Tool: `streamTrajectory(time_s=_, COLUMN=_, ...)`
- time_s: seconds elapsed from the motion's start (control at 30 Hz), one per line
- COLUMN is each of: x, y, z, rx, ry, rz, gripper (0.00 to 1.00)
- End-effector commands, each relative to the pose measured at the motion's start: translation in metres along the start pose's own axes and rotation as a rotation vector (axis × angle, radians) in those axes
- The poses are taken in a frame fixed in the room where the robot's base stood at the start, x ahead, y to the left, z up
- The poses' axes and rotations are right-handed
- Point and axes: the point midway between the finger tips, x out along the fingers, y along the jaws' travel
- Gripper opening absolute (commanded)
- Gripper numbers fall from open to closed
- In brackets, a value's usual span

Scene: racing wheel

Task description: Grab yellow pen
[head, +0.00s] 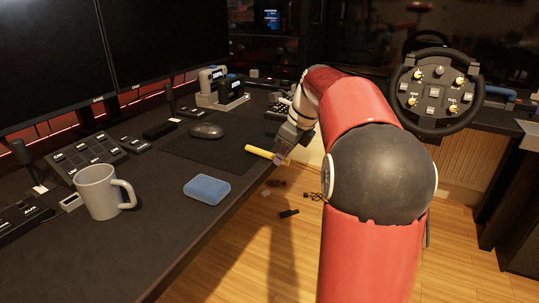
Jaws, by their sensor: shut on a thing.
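The yellow pen (259,152) is at the right edge of the dark desk, by the near right corner of the black mouse mat. My gripper (283,157) is at the pen's right end and is shut on it. The pen's left part sticks out to the left of the fingers. The fingers are small in this view and partly hide the pen's right end. I cannot tell whether the pen touches the mat or is held just above it.
A grey mouse (207,131) lies on the mat (190,150). A blue sponge (207,189) and a grey mug (102,192) stand nearer on the desk. Button boxes (88,156) and monitors (50,60) line the left. A racing wheel (436,91) is at the right.

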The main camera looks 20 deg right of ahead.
Motion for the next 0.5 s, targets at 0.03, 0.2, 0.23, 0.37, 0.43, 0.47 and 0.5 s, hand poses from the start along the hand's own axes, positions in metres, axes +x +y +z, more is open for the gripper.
streamTrajectory(time_s=0.03, x=0.000, y=0.000, z=0.000, rx=0.000, ry=0.000, rz=0.000, gripper=0.00)
streamTrajectory(time_s=0.2, x=-0.004, y=0.000, z=0.002, rx=-0.001, ry=-0.001, rz=-0.001, gripper=0.00)
streamTrajectory(time_s=0.23, x=-0.006, y=0.000, z=0.003, rx=-0.001, ry=-0.001, rz=-0.001, gripper=0.00)
streamTrajectory(time_s=0.37, x=-0.020, y=-0.001, z=0.009, rx=-0.002, ry=-0.001, rz=-0.003, gripper=0.00)
streamTrajectory(time_s=0.43, x=-0.031, y=0.000, z=0.013, rx=-0.001, ry=-0.001, rz=-0.003, gripper=0.00)
streamTrajectory(time_s=0.47, x=-0.038, y=-0.001, z=0.016, rx=-0.001, ry=-0.002, rz=-0.003, gripper=0.00)
streamTrajectory(time_s=0.5, x=-0.048, y=-0.001, z=0.021, rx=-0.002, ry=-0.002, rz=-0.004, gripper=0.00)
